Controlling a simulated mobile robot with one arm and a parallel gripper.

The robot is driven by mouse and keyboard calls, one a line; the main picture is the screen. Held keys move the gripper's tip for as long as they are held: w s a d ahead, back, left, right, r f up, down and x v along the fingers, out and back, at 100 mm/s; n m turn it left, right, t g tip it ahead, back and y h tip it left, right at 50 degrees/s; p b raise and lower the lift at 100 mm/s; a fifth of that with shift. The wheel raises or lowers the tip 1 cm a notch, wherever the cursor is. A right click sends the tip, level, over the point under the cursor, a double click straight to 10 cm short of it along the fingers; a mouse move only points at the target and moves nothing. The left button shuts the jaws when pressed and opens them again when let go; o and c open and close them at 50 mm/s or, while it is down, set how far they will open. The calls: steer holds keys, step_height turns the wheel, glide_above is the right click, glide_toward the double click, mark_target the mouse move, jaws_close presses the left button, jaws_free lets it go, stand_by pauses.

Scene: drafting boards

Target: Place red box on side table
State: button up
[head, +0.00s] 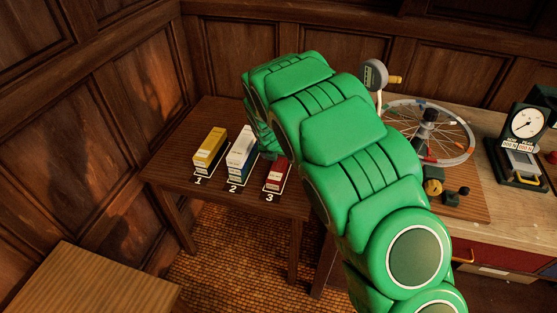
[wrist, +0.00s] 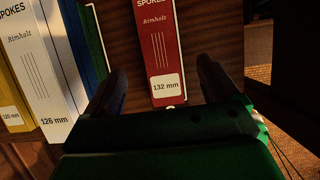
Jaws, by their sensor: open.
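In the wrist view the red box (wrist: 163,45), labelled 132 mm, shows ahead between the two spread fingers of my gripper (wrist: 160,88). My gripper is open, and no finger is seen pressing on the box. In the head view my green arm hides the gripper and the table's right part.
A yellow box (head: 209,147) and a white box (head: 241,148) stand left of the red one, at 1 and 2. Blue and green surfaces show beside the white box in the wrist view. A workbench (head: 520,222) with a spoked wheel (head: 455,130) and a dial gauge (head: 526,124) is at right.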

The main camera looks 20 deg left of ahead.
steer(key=shift+v, duration=1.55)
